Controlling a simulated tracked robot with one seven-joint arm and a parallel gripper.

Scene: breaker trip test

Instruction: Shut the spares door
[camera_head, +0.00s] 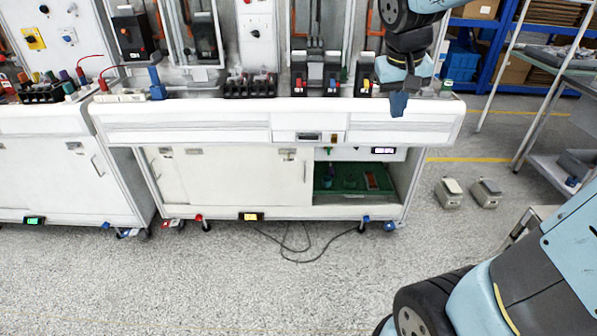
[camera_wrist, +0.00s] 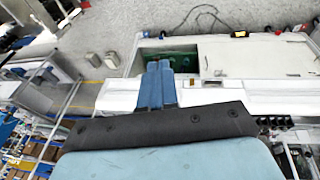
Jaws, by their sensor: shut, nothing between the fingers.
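The cabinet under the middle bench has a white sliding door (camera_head: 250,178) with a small dark handle slot near its right edge. It stands to the left, leaving the right-hand spares compartment (camera_head: 352,200) uncovered, with a green interior and small items inside. The wrist view shows the door (camera_wrist: 262,55) and the green opening (camera_wrist: 172,57) turned round. My gripper (camera_head: 398,104) points down at the right end of the bench's front edge, above the opening's level. In the wrist view its blue fingers (camera_wrist: 157,84) are together, empty, and overlap the opening's edge.
The worktop's front ledge (camera_head: 220,122) overhangs the cabinet. Black cables (camera_head: 300,242) lie on the floor before it. Two small grey boxes (camera_head: 485,193) stand on the floor to the right, near a metal shelf cart (camera_head: 548,100). The floor in front is otherwise open.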

